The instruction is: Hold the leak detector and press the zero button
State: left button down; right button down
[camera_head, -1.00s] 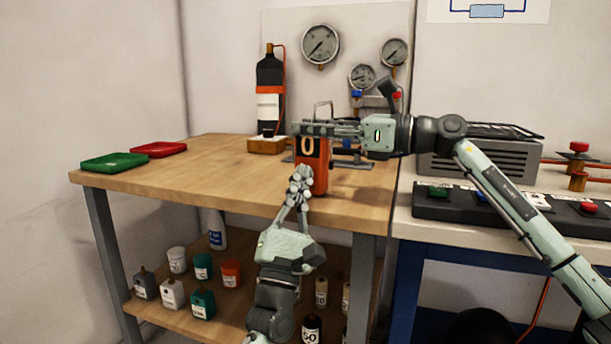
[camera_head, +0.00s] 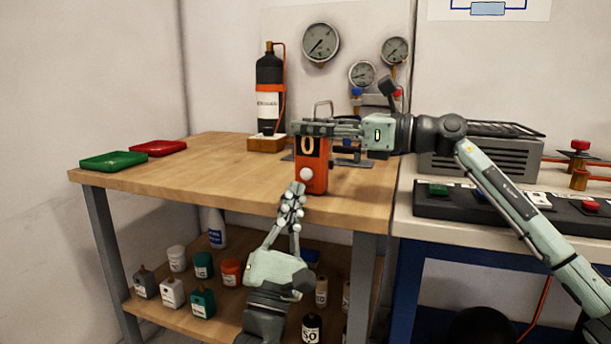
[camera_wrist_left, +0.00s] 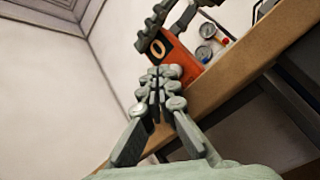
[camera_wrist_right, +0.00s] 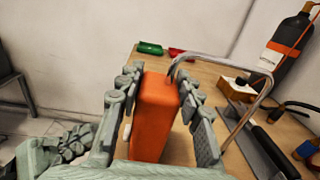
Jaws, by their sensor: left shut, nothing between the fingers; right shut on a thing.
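The leak detector (camera_head: 311,178) is an orange upright box with a dark top panel marked 0 and a pale round button (camera_head: 306,174) low on its front. My right gripper (camera_head: 308,130) is shut on its upper part from the right. In the right wrist view the orange body (camera_wrist_right: 155,118) sits between the fingers (camera_wrist_right: 160,110). My left gripper (camera_head: 297,190) is shut and empty, its fingertips just below and in front of the button. The left wrist view shows these fingers (camera_wrist_left: 163,75) below the detector (camera_wrist_left: 170,50); the button is hidden there.
A wooden bench (camera_head: 215,170) carries green (camera_head: 113,161) and red (camera_head: 158,148) trays at left and a black gas bottle (camera_head: 270,95) behind. Gauges (camera_head: 320,42) hang on the wall. A bench at right holds a button panel (camera_head: 500,205). The bench's left middle is clear.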

pick_arm(q)
jog(key=shift+s+a+r, duration=0.2)
jog(key=shift+s+a, duration=0.1)
jog(key=shift+s, duration=0.4)
jog(key=shift+s+a+r, duration=0.15)
jog(key=shift+s+a, duration=0.1)
jog(key=shift+s, duration=0.45)
pick_arm(e)
jog(key=c, duration=0.9)
grip_release()
jog(key=shift+d, duration=0.1)
